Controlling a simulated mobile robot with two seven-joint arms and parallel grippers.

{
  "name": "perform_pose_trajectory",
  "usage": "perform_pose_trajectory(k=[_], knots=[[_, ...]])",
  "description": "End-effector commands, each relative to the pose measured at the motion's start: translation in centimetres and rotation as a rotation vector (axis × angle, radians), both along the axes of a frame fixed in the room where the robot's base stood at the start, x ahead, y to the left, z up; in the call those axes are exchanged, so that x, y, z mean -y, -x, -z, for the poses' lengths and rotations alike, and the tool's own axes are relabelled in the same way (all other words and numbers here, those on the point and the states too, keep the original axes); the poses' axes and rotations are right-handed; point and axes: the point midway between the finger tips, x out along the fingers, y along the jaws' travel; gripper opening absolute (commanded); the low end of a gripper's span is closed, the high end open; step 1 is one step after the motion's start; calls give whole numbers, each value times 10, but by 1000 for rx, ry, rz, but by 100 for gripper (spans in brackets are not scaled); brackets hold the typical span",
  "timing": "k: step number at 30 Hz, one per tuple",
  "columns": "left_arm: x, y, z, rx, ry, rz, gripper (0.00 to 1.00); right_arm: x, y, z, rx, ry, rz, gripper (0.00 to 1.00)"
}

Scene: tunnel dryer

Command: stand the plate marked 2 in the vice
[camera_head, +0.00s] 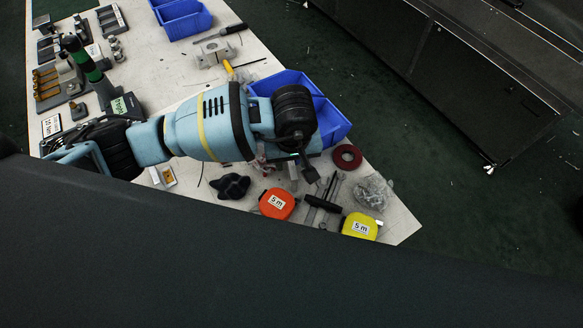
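I cannot make out a plate marked 2 in the head view. A grey metal block with a gap (213,52) near the back of the white table may be the vice, but it is too small to be sure. My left arm comes in from the left across the table. Its gripper (300,173) points down near the table's front right part, by small grey pieces and tools. The wrist hides much of the fingers, so I cannot tell whether it is open or holds something. My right gripper is not in view.
A red-orange tape measure (277,203), a yellow one (360,226), a dark lump (231,186), a red ring (347,157) and a clear crumpled bag (373,192) crowd the front. Blue bins (333,122) stand behind my wrist. Holders and fittings fill the left side.

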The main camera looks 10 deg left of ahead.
Motion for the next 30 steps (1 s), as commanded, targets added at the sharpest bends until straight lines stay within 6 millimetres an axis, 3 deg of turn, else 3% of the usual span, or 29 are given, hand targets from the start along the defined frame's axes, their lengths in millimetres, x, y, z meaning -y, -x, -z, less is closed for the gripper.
perform_pose_trajectory(k=[25,30], knots=[[0,0,5,0,-1,-1,40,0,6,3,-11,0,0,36],[0,0,5,0,0,-1,20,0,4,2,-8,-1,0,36]])
